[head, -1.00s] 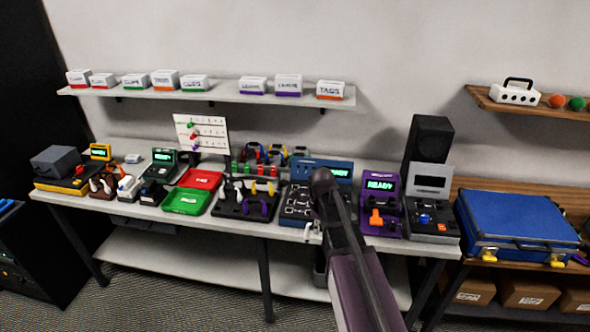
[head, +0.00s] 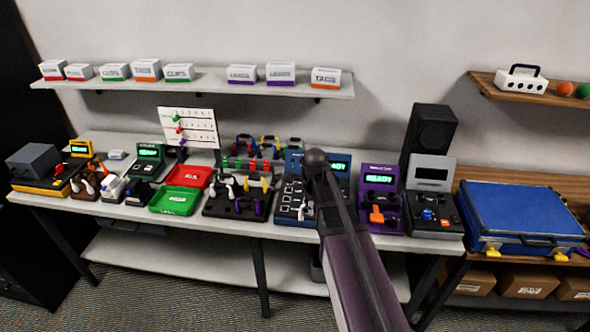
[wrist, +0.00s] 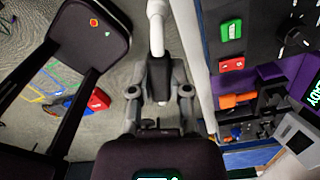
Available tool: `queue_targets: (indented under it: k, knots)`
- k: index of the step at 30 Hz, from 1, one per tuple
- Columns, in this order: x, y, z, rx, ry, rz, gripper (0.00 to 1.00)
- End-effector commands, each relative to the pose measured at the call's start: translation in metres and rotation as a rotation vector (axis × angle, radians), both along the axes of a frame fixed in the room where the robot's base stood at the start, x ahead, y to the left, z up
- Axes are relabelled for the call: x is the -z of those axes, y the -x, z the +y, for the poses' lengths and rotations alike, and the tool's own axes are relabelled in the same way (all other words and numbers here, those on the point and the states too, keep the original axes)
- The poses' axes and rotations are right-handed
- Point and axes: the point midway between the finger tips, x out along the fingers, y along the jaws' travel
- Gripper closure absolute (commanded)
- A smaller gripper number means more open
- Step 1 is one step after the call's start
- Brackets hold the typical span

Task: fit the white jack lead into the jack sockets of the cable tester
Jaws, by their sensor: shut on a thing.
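My gripper (wrist: 158,72) is shut on the white jack lead (wrist: 157,32), whose white curved part rises to the top edge of the wrist view. The lead's far end is cut off by that edge. The blue cable tester (head: 290,213), with outlined sockets on its dark front, stands on the bench in the head view. My arm covers its right part. A blue-edged panel with a green and a red block shows at the upper right of the wrist view, apart from the lead. In the head view my gripper is hidden behind my arm.
A purple READY station (head: 380,200) and a grey station (head: 432,205) stand right of the tester. A black cable rack (head: 237,203) is close on its left. A blue case (head: 520,215) lies farther right. Floor is open before the bench (head: 150,212).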

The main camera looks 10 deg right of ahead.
Motion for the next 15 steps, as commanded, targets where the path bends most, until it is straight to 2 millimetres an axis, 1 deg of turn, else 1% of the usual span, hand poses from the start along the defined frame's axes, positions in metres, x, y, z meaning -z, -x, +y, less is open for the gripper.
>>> queue_targets:
  k: [5,8,11,14,15]
  knots:
    - [-0.001,-0.002,0.004,-0.008,0.000,0.000,1.00]
    - [-0.003,-0.010,0.006,-0.022,0.000,0.000,1.00]
    - [-0.006,-0.027,0.008,-0.050,0.000,0.000,1.00]
    - [-0.012,-0.053,0.010,-0.095,0.000,0.000,1.00]
    - [-0.015,-0.064,0.011,-0.116,0.000,0.000,1.00]
